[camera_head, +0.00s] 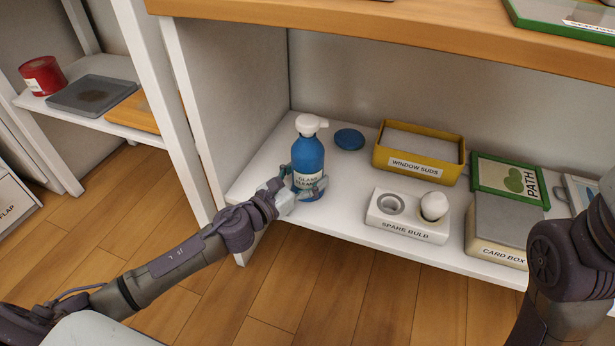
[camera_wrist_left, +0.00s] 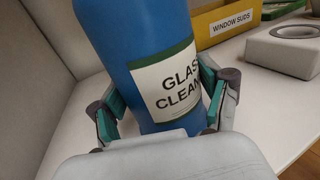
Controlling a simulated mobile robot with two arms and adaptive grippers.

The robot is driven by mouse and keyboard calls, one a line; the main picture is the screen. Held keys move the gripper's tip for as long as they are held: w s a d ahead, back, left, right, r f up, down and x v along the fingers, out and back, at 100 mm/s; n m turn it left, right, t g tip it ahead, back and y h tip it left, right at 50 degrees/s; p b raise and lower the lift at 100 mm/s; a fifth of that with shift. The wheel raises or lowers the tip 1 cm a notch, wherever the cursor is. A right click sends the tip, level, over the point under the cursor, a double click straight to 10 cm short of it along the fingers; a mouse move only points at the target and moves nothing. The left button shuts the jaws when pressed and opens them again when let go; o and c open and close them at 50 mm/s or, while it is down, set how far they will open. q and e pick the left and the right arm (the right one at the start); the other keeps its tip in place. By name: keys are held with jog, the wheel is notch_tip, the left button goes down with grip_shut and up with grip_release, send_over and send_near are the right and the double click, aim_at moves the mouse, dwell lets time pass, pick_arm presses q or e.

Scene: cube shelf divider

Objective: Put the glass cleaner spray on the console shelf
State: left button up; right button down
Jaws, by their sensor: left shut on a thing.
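The glass cleaner spray (camera_head: 307,157) is a blue bottle with a white pump top and a white label. It is upright at the left end of the white shelf (camera_head: 262,191); whether its base touches the shelf I cannot tell. My left gripper (camera_head: 308,184) is shut around the bottle's lower part. In the left wrist view the bottle (camera_wrist_left: 142,50) sits between the two teal-padded fingers (camera_wrist_left: 160,98). My right arm shows at the lower right of the head view, but its gripper is out of view.
Right of the bottle are a blue disc (camera_head: 349,139), a yellow window suds box (camera_head: 419,170), a white spare bulb holder (camera_head: 408,227), a green path frame (camera_head: 482,180) and a card box (camera_head: 503,222). A wooden top (camera_head: 400,38) overhangs. A side shelf with a red candle (camera_head: 43,75) stands left.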

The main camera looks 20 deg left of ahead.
pick_arm(q)
jog(key=shift+r, duration=0.1)
jog(key=o, duration=1.8)
